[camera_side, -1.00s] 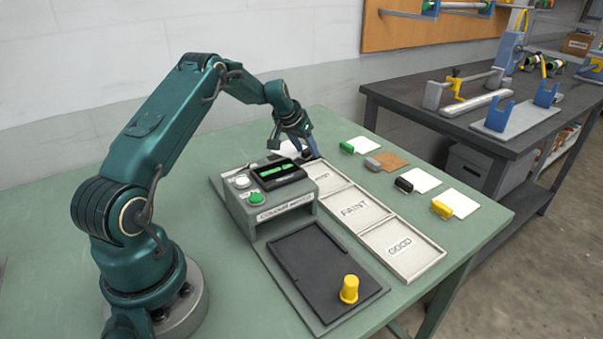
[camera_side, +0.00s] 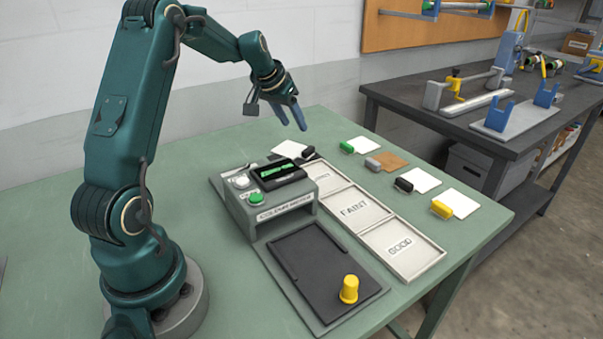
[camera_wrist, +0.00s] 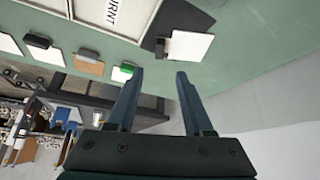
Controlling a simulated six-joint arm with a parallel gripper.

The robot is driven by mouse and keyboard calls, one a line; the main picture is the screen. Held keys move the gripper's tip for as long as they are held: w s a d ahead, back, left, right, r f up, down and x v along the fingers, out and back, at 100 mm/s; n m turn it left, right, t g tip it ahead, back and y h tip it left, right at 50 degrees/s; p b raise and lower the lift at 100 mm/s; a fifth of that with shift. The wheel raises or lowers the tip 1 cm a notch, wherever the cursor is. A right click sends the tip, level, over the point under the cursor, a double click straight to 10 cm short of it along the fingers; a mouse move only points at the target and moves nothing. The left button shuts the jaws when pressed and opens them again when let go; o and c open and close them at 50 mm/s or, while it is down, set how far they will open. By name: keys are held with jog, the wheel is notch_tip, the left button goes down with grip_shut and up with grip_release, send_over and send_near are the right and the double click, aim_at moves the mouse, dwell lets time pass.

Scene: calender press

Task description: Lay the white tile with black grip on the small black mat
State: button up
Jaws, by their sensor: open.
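A white tile (camera_side: 291,149) with a black grip (camera_side: 308,153) lies behind the colour meter. In the wrist view this tile (camera_wrist: 192,46) lies flat on the small black mat (camera_wrist: 190,17), with its lower right part appearing to reach past the mat's edge. Its black grip (camera_wrist: 162,47) is at its left side. In the side view the mat is mostly hidden by the meter and tile. My gripper (camera_side: 293,117) is open and empty, raised above the tile and apart from it. Its spread fingers (camera_wrist: 157,80) show in the wrist view. Another white tile (camera_side: 424,179) with a dark grip lies in the right row.
The colour meter (camera_side: 268,202) stands mid-table, with a dark plate and a yellow knob (camera_side: 349,289) in front. Trays marked FAINT (camera_side: 352,208) and GOOD (camera_side: 402,248) lie beside it. Tiles with green (camera_side: 346,147), grey and yellow grips lie at right.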

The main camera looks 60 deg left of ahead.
jog(key=s+d+r+m+h, duration=0.1)
jog(key=s+d+r, duration=0.2)
jog(key=d, duration=0.5)
jog(key=s+d+r+m, duration=0.1)
jog(key=s+d+r, duration=0.25)
jog(key=d, duration=0.45)
jog(key=s+d+f+m, duration=0.1)
jog(key=s+d, duration=0.4)
jog(key=s, duration=0.2)
jog(key=s+d+m+h, duration=0.1)
jog(key=s+d, duration=0.4)
jog(key=s, duration=0.3)
jog(key=shift+s+d+f+m, duration=0.15)
jog(key=shift+s+f+m, duration=0.05)
jog(key=shift+f+m, duration=0.15)
